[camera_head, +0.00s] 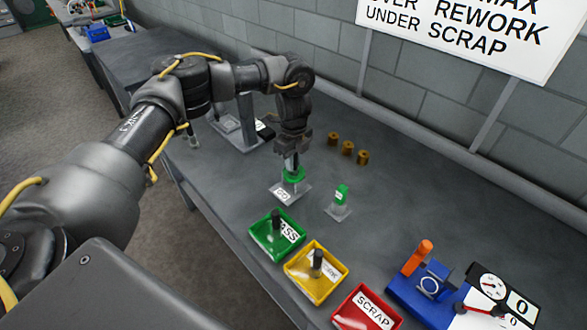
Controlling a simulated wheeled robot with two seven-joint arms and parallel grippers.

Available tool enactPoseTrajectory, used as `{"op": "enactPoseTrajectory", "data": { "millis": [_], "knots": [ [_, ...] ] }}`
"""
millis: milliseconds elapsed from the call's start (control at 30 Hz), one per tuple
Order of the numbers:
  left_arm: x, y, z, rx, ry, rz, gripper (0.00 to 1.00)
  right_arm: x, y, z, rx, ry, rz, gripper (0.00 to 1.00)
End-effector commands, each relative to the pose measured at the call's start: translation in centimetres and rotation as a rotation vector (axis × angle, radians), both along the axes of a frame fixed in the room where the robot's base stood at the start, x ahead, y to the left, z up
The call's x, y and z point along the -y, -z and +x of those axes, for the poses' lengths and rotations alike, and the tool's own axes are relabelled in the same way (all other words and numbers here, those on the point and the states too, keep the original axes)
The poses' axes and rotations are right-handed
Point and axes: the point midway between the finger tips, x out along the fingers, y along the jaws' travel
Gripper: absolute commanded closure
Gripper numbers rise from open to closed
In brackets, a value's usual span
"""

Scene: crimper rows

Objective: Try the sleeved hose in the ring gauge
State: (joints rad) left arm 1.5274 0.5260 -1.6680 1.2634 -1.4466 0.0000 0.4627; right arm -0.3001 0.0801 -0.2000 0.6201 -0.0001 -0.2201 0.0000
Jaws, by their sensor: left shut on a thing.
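My left gripper (292,153) points down over the bench and is shut on the sleeved hose (291,164), of which only a short grey and dark piece shows below the fingers. The hose's lower end is at a green ring gauge (293,176) that stands on a pale plate (285,192) with a label. I cannot tell whether the end is inside the ring or just above it. A second green gauge (341,194) stands upright on its own clear base to the right. My right gripper is not in view.
Green pass (262,246), yellow rework (300,281) and red scrap (352,311) trays line the front edge. Dark upright pieces stand in the green and yellow trays. A blue crimper-like tool (421,300) and dial gauge (490,287) are at right. Brass sleeves (347,148) stand behind.

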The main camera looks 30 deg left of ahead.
Motion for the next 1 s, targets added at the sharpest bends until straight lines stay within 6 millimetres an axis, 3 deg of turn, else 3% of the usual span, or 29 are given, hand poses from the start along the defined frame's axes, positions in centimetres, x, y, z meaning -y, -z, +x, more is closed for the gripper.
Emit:
{"op": "enactPoseTrajectory", "data": {
  "millis": [1000],
  "knots": [
    [0.0,-4.6,0.0,0.001,0.000,0.000,1.00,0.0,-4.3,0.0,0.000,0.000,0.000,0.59]
  ]
}}
